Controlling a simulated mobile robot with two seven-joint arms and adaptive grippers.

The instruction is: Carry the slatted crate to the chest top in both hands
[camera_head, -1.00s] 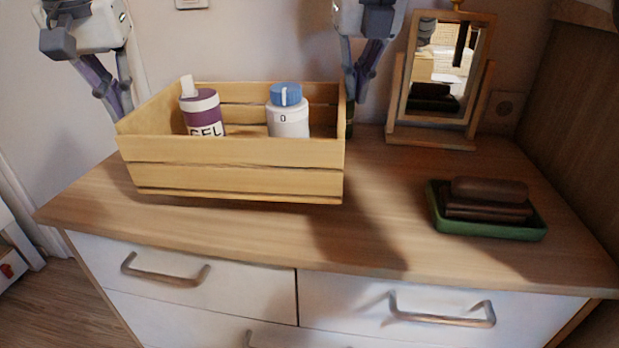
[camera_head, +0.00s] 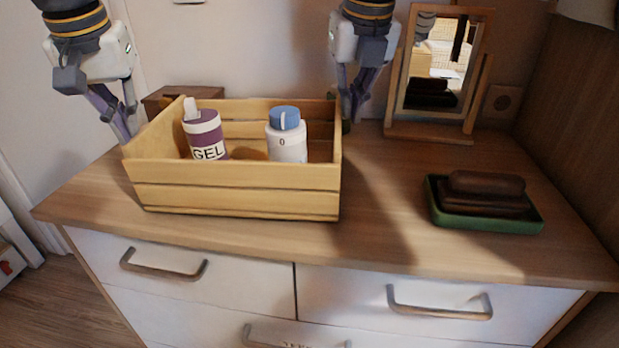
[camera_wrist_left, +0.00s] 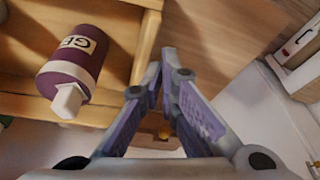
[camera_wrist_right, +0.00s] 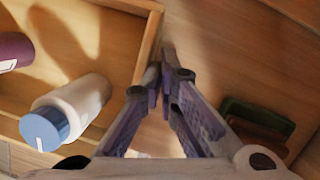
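The slatted crate (camera_head: 235,190) is light wood and stands level at the left of the chest top (camera_head: 385,235), its underside on or very near the surface. It holds a purple-and-white gel bottle (camera_head: 206,135) and a white bottle with a blue cap (camera_head: 287,140). My left gripper (camera_head: 127,135) is at the crate's left end; in the left wrist view its fingertips meet just outside the end wall (camera_wrist_left: 147,45). My right gripper (camera_head: 347,118) is likewise outside the right end wall (camera_wrist_right: 149,40), fingers together. Whether the fingers press on the walls is hard to tell.
A green tray (camera_head: 490,222) with dark brown bars (camera_head: 487,185) sits at the right. A wood-framed mirror (camera_head: 437,75) stands at the back right. A brown box (camera_head: 178,95) is behind the crate. The top between crate and tray is clear.

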